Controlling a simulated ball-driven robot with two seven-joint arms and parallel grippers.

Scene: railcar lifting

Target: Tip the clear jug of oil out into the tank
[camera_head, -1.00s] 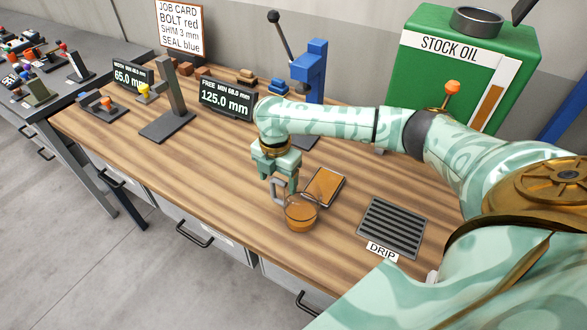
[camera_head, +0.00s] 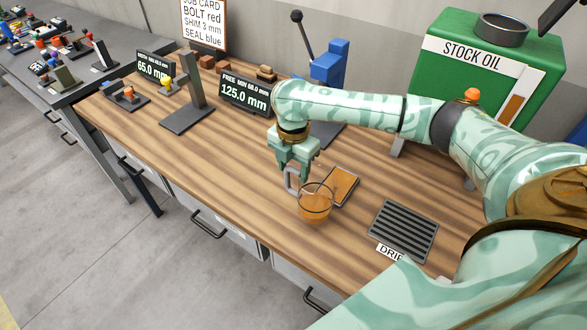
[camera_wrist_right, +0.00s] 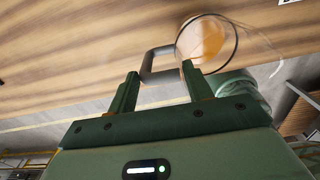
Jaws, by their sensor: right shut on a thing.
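The clear jug (camera_head: 316,206) holds amber oil and is over the front part of the wooden bench. My right gripper (camera_head: 292,177) is shut on its grey handle, at the jug's left side. In the right wrist view the fingers (camera_wrist_right: 158,90) meet the handle, and the jug's round rim and oil (camera_wrist_right: 203,42) show beyond them. I cannot tell whether the jug's base touches the bench. The green tank (camera_head: 480,65) marked STOCK OIL stands at the back right, with a round grey neck (camera_head: 502,30) on top. My left gripper is out of view.
A shallow metal-rimmed tray (camera_head: 354,188) with an amber inside lies just behind the jug. A slotted DRIP grate (camera_head: 403,231) is to the right. A blue lever press (camera_head: 328,68), a 125.0 mm display (camera_head: 245,93) and a dark stand (camera_head: 188,110) are behind and left.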

